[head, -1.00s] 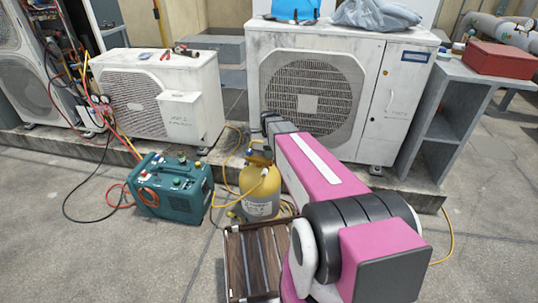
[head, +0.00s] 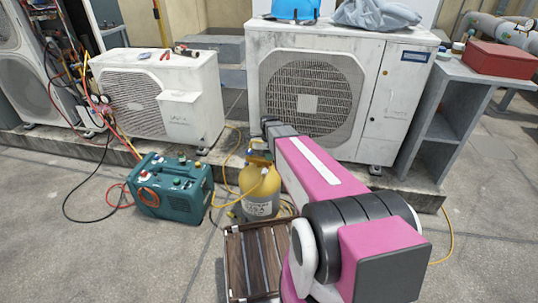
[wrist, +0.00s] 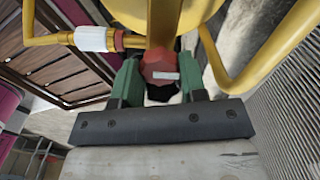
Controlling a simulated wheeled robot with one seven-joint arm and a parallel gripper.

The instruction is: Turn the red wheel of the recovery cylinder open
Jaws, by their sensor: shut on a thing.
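The yellow recovery cylinder (head: 260,192) stands upright on the ground just left of my pink arm in the head view. In the wrist view, part of its yellow body (wrist: 195,12) shows at the top. The red wheel (wrist: 160,66) is at the middle of that view, with a small white mark on it. My gripper (wrist: 159,80) has its two green fingers on either side of the wheel, shut on it. In the head view, the wheel and my fingertips are too small and too covered to make out.
A yellow hose (wrist: 285,45) bends close to the right of my gripper, and a pipe with a white fitting (wrist: 92,38) runs at its left. A slatted wooden crate (head: 232,262) stands in front of the cylinder. A teal recovery machine (head: 172,186) is at its left, condensers behind.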

